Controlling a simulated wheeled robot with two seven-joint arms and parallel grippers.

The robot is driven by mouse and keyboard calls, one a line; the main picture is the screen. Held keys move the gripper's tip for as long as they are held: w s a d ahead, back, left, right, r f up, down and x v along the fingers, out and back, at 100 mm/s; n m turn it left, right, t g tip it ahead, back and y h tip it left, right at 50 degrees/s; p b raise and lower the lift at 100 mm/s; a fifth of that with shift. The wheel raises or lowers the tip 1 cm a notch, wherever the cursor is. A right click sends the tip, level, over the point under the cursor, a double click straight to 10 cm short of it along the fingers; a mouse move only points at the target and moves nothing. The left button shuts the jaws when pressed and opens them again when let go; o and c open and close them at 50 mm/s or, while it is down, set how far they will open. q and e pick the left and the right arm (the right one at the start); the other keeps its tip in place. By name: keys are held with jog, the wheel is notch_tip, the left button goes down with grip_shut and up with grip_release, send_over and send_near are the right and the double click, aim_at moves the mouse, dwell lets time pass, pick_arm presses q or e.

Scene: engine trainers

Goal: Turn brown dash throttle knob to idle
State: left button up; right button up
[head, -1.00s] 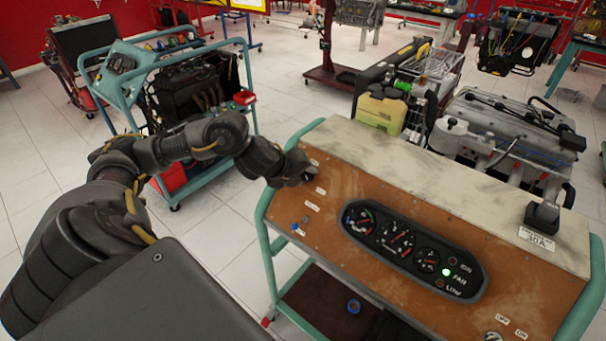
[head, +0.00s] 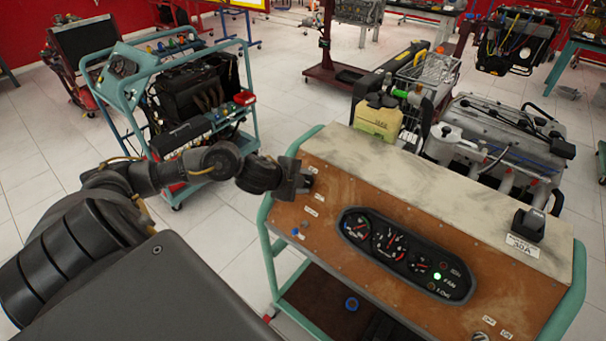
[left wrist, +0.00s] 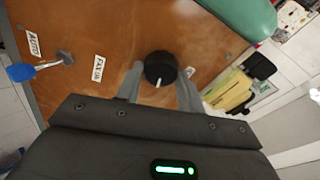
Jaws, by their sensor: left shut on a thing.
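The brown dash panel (head: 340,190) is the front of the engine trainer. In the left wrist view a round black knob (left wrist: 160,66) with a white pointer line stands on the brown dash (left wrist: 110,25). The pointer aims down and slightly left in that view. My left gripper (left wrist: 160,80) has its fingers on either side of the knob and is shut on it. In the head view my left gripper (head: 304,182) is at the dash's upper left corner and hides the knob. My right gripper does not show.
A gauge cluster (head: 405,253) with a lit green lamp sits mid-dash. A blue-tipped toggle (left wrist: 22,72) is beside the labels in the left wrist view. A teal frame rail (head: 268,245) edges the trainer. Another engine cart (head: 190,100) stands behind my left arm.

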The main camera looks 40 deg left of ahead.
pick_arm(q)
jog(key=n+p, duration=0.1)
jog(key=n, duration=0.1)
jog(key=n+p, duration=0.1)
jog(key=p, duration=0.1)
jog(key=shift+r+n, duration=0.2)
jog(key=shift+n, duration=0.2)
jog(key=n+p, duration=0.6)
jog(key=shift+n+t+y, duration=0.3)
jog(key=shift+t+y, duration=0.1)
jog(key=shift+a+f+n+p, duration=0.1)
jog(key=shift+n+p, duration=0.5)
jog(key=shift+n, duration=0.6)
jog(key=shift+n+y, duration=0.3)
jog(key=shift+n, duration=0.9)
jog(key=o, duration=1)
